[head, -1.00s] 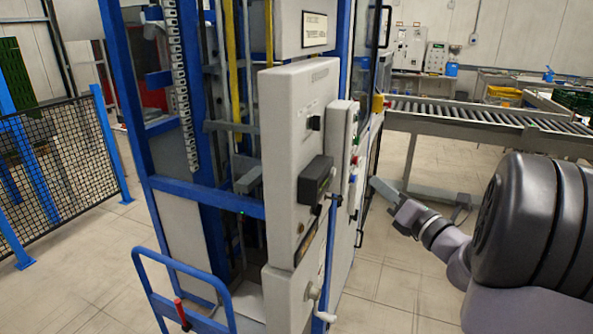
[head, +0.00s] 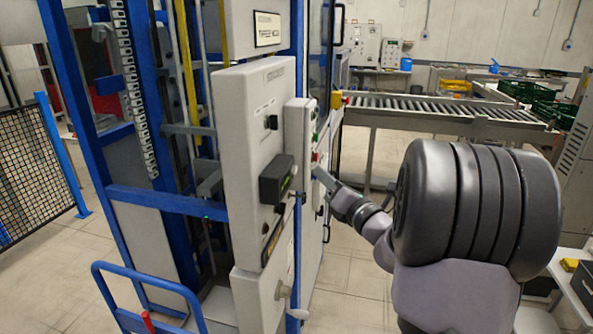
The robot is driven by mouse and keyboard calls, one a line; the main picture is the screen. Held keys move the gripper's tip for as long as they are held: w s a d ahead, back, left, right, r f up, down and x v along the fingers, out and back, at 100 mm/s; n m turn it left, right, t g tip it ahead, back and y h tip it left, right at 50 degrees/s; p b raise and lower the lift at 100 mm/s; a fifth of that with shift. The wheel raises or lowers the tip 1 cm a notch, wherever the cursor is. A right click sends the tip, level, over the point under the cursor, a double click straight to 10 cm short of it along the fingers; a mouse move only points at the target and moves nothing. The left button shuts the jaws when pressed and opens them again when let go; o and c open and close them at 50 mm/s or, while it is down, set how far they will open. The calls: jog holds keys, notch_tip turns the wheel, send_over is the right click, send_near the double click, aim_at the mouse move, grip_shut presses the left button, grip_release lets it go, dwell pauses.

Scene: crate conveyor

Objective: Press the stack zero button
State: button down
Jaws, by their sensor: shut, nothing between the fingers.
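The grey button box (head: 297,130) is on the side of the machine, seen at a steep angle. A green button (head: 315,138) and a red button (head: 315,157) show on its narrow face. Which button is the stack zero one cannot be read at this size. My gripper (head: 318,174) is shut and empty, its tip at the box's right side just below the red button. I cannot tell whether it touches the panel. The tip hides what lies behind it on that face.
The grey cabinet (head: 243,120) with a black unit (head: 276,180) stands left of the box. A crank handle (head: 283,290) sticks out below. A roller conveyor (head: 430,106) runs behind. A blue rail (head: 115,265) stands at lower left. Open floor (head: 350,260) lies below my arm.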

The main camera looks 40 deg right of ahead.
jog(key=shift+w+a, duration=0.85)
jog(key=shift+w, duration=0.15)
dwell(1.3)
jog(key=shift+w+a+p, duration=0.25)
jog(key=shift+w+p, duration=0.05)
jog(key=shift+p, duration=0.1)
jog(key=shift+w+a, duration=0.25)
jog(key=shift+w, duration=0.05)
dwell(0.7)
dwell(0.3)
jog(key=shift+s+d, duration=0.5)
jog(key=shift+s, duration=0.1)
jog(key=s+d, duration=0.3)
jog(key=s, duration=0.1)
jog(key=shift+d, duration=0.15)
